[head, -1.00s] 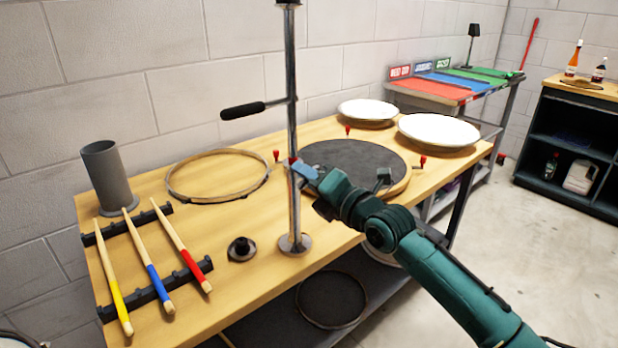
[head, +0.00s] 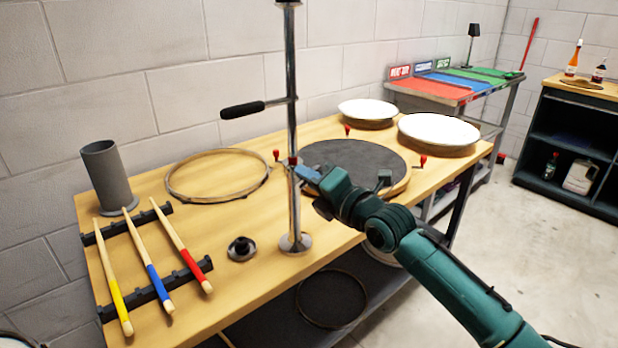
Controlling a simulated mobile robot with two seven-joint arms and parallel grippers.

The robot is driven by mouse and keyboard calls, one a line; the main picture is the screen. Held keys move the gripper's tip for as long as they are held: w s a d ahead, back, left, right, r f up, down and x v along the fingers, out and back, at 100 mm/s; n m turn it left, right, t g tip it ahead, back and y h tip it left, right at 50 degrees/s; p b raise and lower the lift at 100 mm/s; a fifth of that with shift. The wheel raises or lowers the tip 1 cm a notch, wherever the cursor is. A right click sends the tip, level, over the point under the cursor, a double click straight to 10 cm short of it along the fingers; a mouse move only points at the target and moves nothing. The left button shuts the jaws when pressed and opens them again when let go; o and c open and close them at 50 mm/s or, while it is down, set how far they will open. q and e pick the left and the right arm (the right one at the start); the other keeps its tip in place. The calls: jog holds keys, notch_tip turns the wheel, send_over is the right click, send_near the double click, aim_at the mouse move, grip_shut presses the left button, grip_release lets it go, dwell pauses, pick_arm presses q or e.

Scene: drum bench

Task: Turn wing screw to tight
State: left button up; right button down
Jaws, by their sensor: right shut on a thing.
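A chrome stand (head: 292,208) rises upright from a round base on the wooden bench. The wing screw (head: 292,161) shows as a small red piece on the pole, partly hidden by my fingers. My right gripper (head: 299,170) comes in from the right and is shut on the wing screw at the pole. The screw's exact angle is too small to tell. My left gripper is not in view.
A black-gripped handle (head: 243,110) sticks out left from the pole. A dark round pad (head: 350,165) lies just behind my right gripper. Drumsticks (head: 150,262) rest on a rack at the left, near a grey cylinder (head: 108,176). A hoop (head: 190,196) lies behind.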

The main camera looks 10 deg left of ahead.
jog(key=m, duration=0.5)
jog(key=shift+m, duration=0.3)
jog(key=m+p, duration=0.1)
jog(key=m, duration=0.9)
jog(key=shift+m+p, duration=0.35)
jog(key=shift+m, duration=0.05)
jog(key=m, duration=0.4)
jog(key=shift+m, duration=0.4)
jog(key=c, duration=1.5)
grip_release()
jog(key=shift+d, duration=0.15)
